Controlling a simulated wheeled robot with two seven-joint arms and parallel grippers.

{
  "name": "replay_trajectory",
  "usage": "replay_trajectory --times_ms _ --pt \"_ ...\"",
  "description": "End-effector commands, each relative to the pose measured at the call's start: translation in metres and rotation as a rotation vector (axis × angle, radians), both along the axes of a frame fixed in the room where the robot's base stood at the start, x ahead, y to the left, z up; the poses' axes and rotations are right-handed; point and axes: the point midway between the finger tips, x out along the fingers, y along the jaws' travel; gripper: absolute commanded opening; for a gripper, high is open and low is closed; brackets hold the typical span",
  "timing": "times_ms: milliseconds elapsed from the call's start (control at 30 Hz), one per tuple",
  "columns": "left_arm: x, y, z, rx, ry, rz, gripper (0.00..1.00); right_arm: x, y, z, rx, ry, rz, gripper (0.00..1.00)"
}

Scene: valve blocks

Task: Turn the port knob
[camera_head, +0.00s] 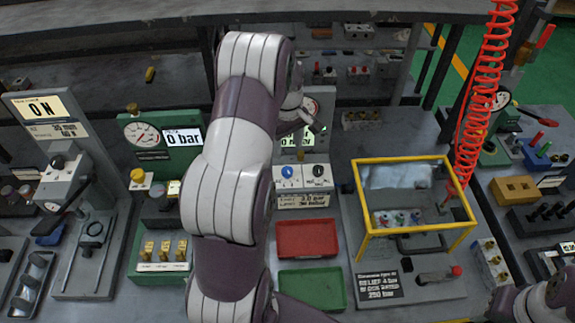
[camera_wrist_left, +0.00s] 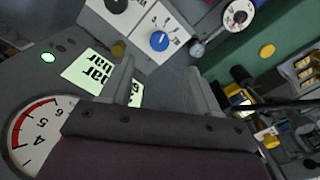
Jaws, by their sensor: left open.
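A grey valve block has a white panel with two knobs, a blue one (camera_head: 288,172) on the left and a black one (camera_head: 318,170) on the right. I cannot read which one is labelled port. In the left wrist view the blue knob (camera_wrist_left: 159,41) lies just beyond the fingertips, and the black knob (camera_wrist_left: 115,5) is cut by the top edge. My left gripper (camera_head: 309,122) is above and behind the knobs in the head view, partly hidden by its wrist. In the wrist view its fingers (camera_wrist_left: 158,68) are apart, with nothing held between them.
A round gauge and lit display (camera_wrist_left: 88,72) sit close to the left fingers. A red tray (camera_head: 308,238) and green tray (camera_head: 312,286) lie in front of the block. A yellow-framed box (camera_head: 407,160) stands right. A red coiled hose (camera_head: 484,90) hangs there.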

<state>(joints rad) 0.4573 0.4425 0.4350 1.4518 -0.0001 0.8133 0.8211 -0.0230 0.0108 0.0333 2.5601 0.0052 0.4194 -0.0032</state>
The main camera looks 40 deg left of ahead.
Motion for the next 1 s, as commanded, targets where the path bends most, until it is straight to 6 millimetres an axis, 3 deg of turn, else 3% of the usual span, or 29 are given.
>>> replay_trajectory --times_ms 200,400,733,767,900,933,1000 --pt "-0.001 -0.001 -0.054 -0.003 0.005 -0.003 0.61 0.000 0.000 0.015 0.000 0.000 0.000 0.61" --pt "0.000 -0.001 -0.088 -0.001 0.001 -0.004 0.61 0.000 0.000 0.021 0.000 0.000 0.000 0.61" --pt "0.000 -0.001 -0.097 0.001 -0.001 -0.005 0.61 0.000 0.000 0.021 0.000 0.000 0.000 0.61" --pt "0.000 -0.001 -0.097 0.001 -0.001 -0.005 0.58 0.000 0.000 0.021 0.000 0.000 0.000 0.61" --pt "0.000 -0.001 -0.097 0.001 -0.001 -0.005 0.12 0.000 0.000 0.021 0.000 0.000 0.000 0.61" --pt "0.000 -0.001 -0.097 0.001 -0.001 -0.005 0.04 0.000 0.000 0.021 0.000 0.000 0.000 0.61" --pt "0.000 -0.001 -0.096 0.001 -0.001 -0.005 0.05 0.000 0.000 0.021 0.000 0.000 0.000 0.61"
